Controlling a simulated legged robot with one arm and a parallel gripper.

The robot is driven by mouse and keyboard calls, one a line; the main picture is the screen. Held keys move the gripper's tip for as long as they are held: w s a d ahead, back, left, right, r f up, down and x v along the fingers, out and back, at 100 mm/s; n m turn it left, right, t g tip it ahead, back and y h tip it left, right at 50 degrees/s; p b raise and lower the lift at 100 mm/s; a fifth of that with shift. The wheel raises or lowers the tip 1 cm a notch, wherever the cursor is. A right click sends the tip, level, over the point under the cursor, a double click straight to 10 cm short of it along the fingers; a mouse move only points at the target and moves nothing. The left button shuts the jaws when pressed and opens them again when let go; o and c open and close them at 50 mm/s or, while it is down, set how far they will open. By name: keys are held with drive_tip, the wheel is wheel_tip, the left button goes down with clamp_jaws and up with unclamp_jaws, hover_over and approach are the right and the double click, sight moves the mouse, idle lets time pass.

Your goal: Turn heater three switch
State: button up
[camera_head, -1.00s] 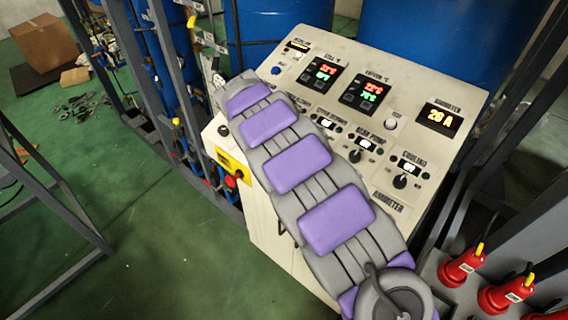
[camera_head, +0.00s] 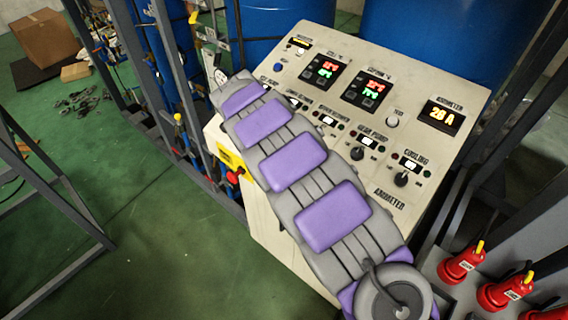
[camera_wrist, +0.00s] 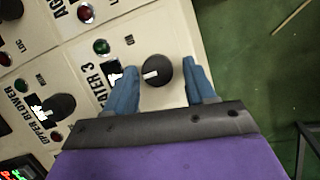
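The heater three switch (camera_wrist: 157,70) is a round black knob with a white pointer mark, on the cream panel beside the "HEATER 3" label in the wrist view. My gripper (camera_wrist: 159,66) is open, with one blue finger on each side of the knob. Narrow gaps show between the knob and both fingers, and neither visibly touches it. The white mark points to the left in the wrist view. In the head view my arm covers the left part of the control panel (camera_head: 440,165), and the heater three switch and my fingers are hidden.
An upper blower knob (camera_wrist: 55,108) and a green lamp (camera_wrist: 101,46) are near my gripper. The panel's edge lies just right of the knob, with green floor (camera_wrist: 270,70) beyond. A red button on a yellow plate (camera_head: 233,177) is on the panel's left side.

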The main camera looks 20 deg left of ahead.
drive_tip(key=shift+o, duration=0.4)
drive_tip(key=shift+r, duration=0.1)
drive_tip(key=shift+r, duration=0.2)
drive_tip(key=p+v, duration=0.5)
drive_tip(key=v, duration=1.2)
drive_tip(key=shift+a+f+p, duration=0.15)
drive_tip(key=shift+a+p, duration=0.05)
drive_tip(key=shift+p, duration=0.1)
